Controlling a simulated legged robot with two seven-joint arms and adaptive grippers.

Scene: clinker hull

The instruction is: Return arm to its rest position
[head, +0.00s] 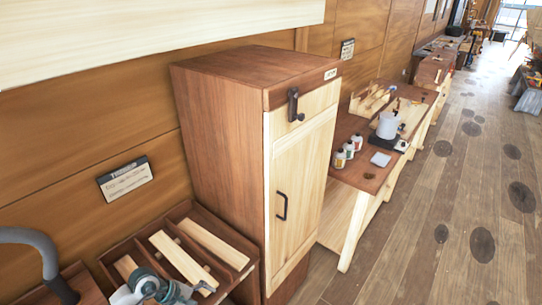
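Neither of my grippers shows in the head view, and I see no part of either arm that I can be sure of. A tall wooden cabinet (221,140) stands in the middle against the panelled wall. Its pale door (300,185) is shut and has a dark handle (282,206). A black latch-like fitting (294,105) sits above the door.
An open wooden bin (232,238) with pale boards (180,262) stands left of the cabinet. Teal-and-grey tools (150,288) and a grey curved tube (35,240) are at lower left. A workbench (352,178) holds bottles and a white pot (387,125). The floor (420,240) at right is open.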

